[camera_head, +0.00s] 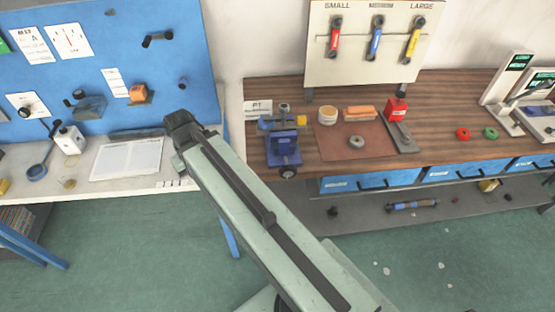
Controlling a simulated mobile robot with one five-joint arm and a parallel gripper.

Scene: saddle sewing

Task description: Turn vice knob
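A small blue vice (284,152) stands at the left front corner of the wooden workbench. A dark round knob (288,173) with a pale centre is on its front, at the bench's front edge. A yellow and blue piece (270,123) lies across the top of the vice, and a grey round part (284,107) sticks up behind it. My pale green arm reaches from the bottom right to the upper left and ends in a dark joint left of the vice. I cannot make out any gripper fingers, and nothing of mine visibly touches the vice.
The wooden bench (452,115) also bears a brown mat (333,145) with a grey ring (357,142), a red box (396,110), and red (463,134) and green (490,133) rings. A tool board (345,70) stands behind. A white table (100,178) is at left. Green floor lies in front.

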